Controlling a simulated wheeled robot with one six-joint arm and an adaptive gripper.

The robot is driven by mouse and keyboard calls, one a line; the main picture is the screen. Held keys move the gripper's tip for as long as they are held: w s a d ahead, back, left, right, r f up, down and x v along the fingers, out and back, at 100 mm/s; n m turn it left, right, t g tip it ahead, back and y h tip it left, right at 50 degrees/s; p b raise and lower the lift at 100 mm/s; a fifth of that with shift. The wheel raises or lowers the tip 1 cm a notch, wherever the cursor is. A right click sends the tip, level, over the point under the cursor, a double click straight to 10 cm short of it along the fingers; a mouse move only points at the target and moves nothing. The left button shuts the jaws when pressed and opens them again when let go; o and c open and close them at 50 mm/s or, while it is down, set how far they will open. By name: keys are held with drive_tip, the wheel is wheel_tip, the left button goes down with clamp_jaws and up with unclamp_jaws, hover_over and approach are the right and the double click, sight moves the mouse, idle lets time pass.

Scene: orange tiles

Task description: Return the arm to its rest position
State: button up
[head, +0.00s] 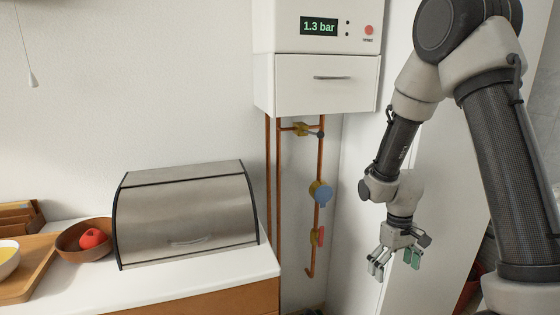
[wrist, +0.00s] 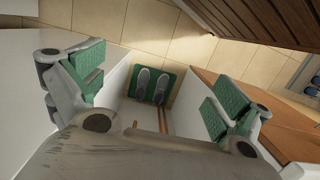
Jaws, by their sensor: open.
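My gripper (head: 394,262) hangs at the right in the head view, at the end of my bent arm. It points down in front of a tall white panel, to the right of the copper pipes. In the wrist view my gripper (wrist: 155,95) has its two green-padded fingers spread wide apart. Nothing is between them. Beyond the fingers, far below, a pair of grey shoes (wrist: 151,86) rests on a green mat (wrist: 173,78) on the floor.
A white boiler (head: 315,85) reading 1.3 bar hangs above copper pipes (head: 321,160) with a blue knob (head: 320,192). A steel bread box (head: 185,215) and a bowl (head: 72,245) with a red fruit (head: 92,238) stand on the white counter (head: 215,272). Tiled floor (wrist: 120,22) shows below.

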drive_tip(key=s+d+r+m+t, duration=0.1)
drive_tip(key=s+d+r+t, duration=0.1)
drive_tip(key=s+r, duration=0.6)
drive_tip(key=s+d+r+m+t, duration=0.2)
drive_tip(key=s+r, duration=0.7)
drive_tip(key=r, duration=1.1)
drive_tip(key=shift+d+m+t, duration=0.3)
drive_tip(key=shift+d+t, duration=0.25)
drive_tip(key=shift+t, duration=0.15)
drive_tip(key=shift+s+d+r+t, duration=0.15)
drive_tip(key=shift+r+t, duration=0.15)
drive_tip(key=shift+r, duration=0.2)
drive_tip(key=shift+c, duration=0.2)
